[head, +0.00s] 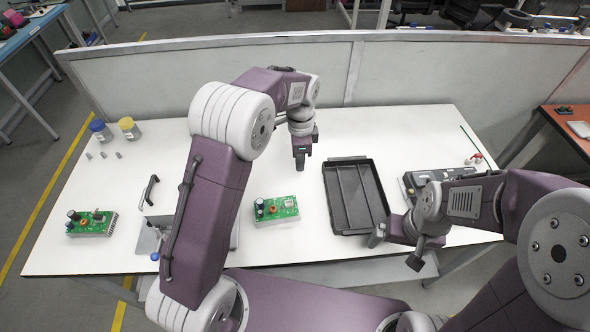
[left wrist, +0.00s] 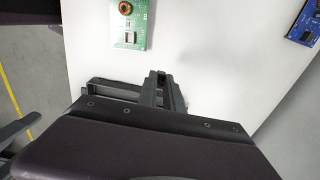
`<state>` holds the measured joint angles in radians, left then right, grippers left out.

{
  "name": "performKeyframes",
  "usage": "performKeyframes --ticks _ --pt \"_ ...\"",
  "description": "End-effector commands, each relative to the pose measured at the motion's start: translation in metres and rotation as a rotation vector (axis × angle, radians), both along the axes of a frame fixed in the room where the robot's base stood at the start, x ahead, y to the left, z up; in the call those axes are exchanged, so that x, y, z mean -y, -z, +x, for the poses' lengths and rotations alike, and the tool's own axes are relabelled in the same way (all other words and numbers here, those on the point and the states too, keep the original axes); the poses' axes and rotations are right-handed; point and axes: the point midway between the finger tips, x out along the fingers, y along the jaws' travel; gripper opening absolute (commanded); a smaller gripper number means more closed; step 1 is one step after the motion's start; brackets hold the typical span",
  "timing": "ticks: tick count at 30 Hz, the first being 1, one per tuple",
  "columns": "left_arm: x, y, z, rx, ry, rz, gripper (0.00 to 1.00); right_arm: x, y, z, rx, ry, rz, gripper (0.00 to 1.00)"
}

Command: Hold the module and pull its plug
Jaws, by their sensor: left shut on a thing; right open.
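My left gripper (head: 299,165) points down above the middle of the white table, behind a green circuit board (head: 277,209). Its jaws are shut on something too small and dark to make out. In the left wrist view, the jaws (left wrist: 161,88) show end-on, and the green board (left wrist: 127,25) lies apart from them. My right gripper (head: 396,250) is open and empty near the table's front right, beside a black tray (head: 338,226). A second green board (head: 92,222) lies at the far left. I cannot tell which thing is the module, and no plug is clear.
A dark unit (head: 411,187) stands at the right, partly behind my right arm, with a small red and white item (head: 474,159) beyond it. A blue board (left wrist: 306,24) shows in the left wrist view. Two lidded jars (head: 101,132) stand at the back left. A low partition (head: 400,75) closes the back.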

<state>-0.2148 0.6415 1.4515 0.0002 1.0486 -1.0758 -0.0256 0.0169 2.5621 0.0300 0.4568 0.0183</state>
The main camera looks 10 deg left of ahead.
Motion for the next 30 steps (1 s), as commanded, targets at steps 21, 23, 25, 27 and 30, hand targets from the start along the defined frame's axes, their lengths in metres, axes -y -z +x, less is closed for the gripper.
performKeyframes --ticks 21,23,25,27,30 --pt "-0.114 0.07 0.026 0.0 0.0 0.0 0.0 0.0 0.0 0.0 -0.002 0.004 0.001 0.94" --pt "-0.114 0.071 0.025 0.0 0.001 0.0 0.0 0.0 0.0 0.0 -0.002 0.005 0.002 0.94" --pt "-0.114 0.077 0.025 -0.002 0.001 0.0 0.0 0.0 0.001 0.0 -0.002 0.005 0.002 0.94" --pt "-0.114 0.088 0.024 -0.004 0.001 0.0 0.0 0.0 0.001 0.0 -0.002 0.005 0.002 0.94" --pt "-0.114 0.106 0.024 -0.004 0.0 0.0 0.0 0.0 0.001 0.0 -0.002 0.005 0.002 0.94"
